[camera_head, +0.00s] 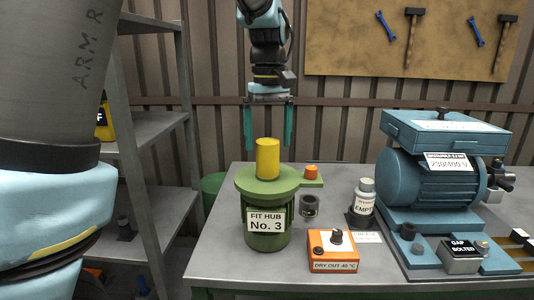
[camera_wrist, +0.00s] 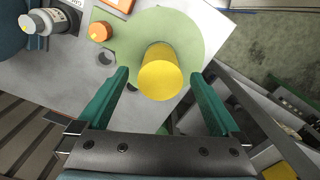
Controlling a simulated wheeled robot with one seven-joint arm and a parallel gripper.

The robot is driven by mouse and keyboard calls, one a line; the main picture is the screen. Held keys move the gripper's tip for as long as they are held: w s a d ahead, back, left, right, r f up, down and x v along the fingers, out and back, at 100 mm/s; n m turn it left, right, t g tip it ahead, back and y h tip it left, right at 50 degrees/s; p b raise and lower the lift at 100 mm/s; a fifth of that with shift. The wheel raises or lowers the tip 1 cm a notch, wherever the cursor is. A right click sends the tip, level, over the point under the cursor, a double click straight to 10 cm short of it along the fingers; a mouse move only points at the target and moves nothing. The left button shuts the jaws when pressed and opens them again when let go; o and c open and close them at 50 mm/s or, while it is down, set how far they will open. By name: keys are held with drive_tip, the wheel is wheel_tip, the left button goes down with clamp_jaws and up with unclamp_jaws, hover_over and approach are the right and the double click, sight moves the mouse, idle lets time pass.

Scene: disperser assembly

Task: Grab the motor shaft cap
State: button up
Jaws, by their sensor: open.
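A yellow cylinder (camera_head: 268,160) stands upright on the green round fixture (camera_head: 267,183) labelled FIT HUB No. 3. It also shows in the wrist view (camera_wrist: 160,80). No label marks the motor shaft cap, so I cannot tell for sure whether this cylinder is it. My gripper (camera_head: 268,146) points down above the fixture with its two green fingers wide apart and nothing held. In the wrist view the fingers (camera_wrist: 160,75) lie left and right of the yellow cylinder, with a gap on both sides. The fingertips look near the height of its top.
An orange knob (camera_head: 311,171) sits on the fixture's side arm. A small dark cup (camera_head: 310,206), an orange DRY OUT box (camera_head: 334,251) and an EMPTY bottle (camera_head: 364,197) stand right of it. A large blue motor (camera_head: 432,180) fills the table's right. Grey shelves (camera_head: 150,122) stand left.

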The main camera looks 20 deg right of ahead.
sight(268, 159)
drive_tip(key=shift+s+f+p, duration=0.1)
drive_tip(key=shift+f+p, duration=0.7)
drive_tip(key=shift+f, duration=2)
drive_tip(key=c, duration=1.5)
